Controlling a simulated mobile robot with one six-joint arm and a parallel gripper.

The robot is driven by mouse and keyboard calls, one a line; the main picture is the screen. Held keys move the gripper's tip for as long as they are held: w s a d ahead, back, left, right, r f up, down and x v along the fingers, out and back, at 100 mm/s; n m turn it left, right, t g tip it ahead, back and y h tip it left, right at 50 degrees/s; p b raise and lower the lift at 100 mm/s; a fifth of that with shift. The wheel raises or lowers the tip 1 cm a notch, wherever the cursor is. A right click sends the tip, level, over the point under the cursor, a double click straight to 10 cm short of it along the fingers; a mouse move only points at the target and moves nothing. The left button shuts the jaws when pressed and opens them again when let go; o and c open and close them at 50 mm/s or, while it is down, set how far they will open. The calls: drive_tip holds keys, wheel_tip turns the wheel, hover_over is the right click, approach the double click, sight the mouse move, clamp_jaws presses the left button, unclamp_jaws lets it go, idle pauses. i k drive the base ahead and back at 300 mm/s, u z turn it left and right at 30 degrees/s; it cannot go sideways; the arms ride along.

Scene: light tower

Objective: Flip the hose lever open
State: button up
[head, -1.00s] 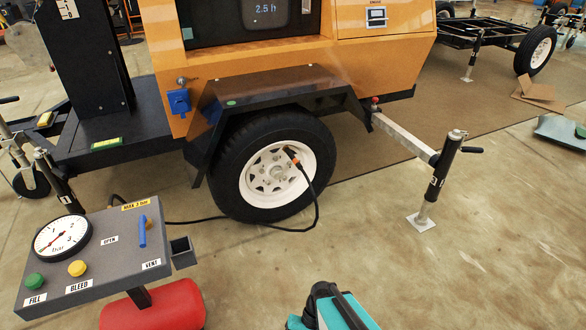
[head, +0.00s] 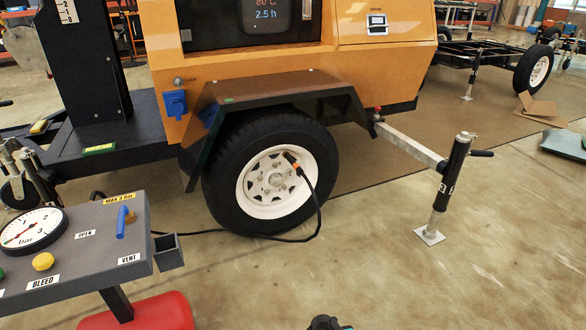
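The blue lever (head: 121,222) stands on the grey control panel (head: 75,262), between the OPEN label (head: 85,235) and the VENT label (head: 129,259). It does not point straight at OPEN. The black hose (head: 318,210) runs from behind the panel along the floor to the tyre (head: 225,180). Its dark end with an orange band (head: 297,168) is at the white wheel rim. A small dark part of my arm shows at the bottom edge. My gripper itself is not in view, and nothing of mine is near the lever.
The panel also carries a pressure gauge (head: 32,229) with its needle low, and a yellow BLEED button (head: 43,261). A red tank (head: 140,314) sits below. The orange trailer (head: 245,72) and its jack leg (head: 453,175) stand behind. Open floor lies at front right.

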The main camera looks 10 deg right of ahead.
sight(123, 210)
drive_tip(key=u, duration=4.15)
drive_tip(key=i, duration=0.1)
drive_tip(key=z, duration=2.8)
